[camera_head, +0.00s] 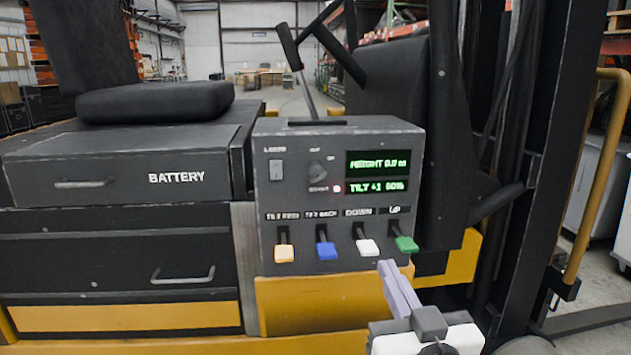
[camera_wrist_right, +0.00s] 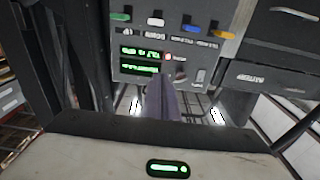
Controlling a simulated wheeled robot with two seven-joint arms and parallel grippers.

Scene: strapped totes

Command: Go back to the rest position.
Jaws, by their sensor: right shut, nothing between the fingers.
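My right gripper (camera_head: 388,272) is shut and empty, its pale fingers pointing up just below the control box (camera_head: 262,225). Its tips lie just below and left of the green UP lever (camera_head: 405,244) in the picture, with a small gap. In the right wrist view the shut fingers (camera_wrist_right: 162,98) stand in front of the box, which appears upside down. The box also has a yellow lever (camera_head: 284,254), a blue lever (camera_head: 326,251) and a white lever (camera_head: 367,247). Its green display (camera_head: 378,163) reads about HEIGHT 0.0. My left gripper is not in view.
A black seat (camera_head: 155,100) and a grey battery housing (camera_head: 110,165) are on the left. The steering wheel (camera_head: 335,50) is behind the box. Dark mast uprights (camera_head: 525,130) and a yellow rail (camera_head: 603,170) stand on the right.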

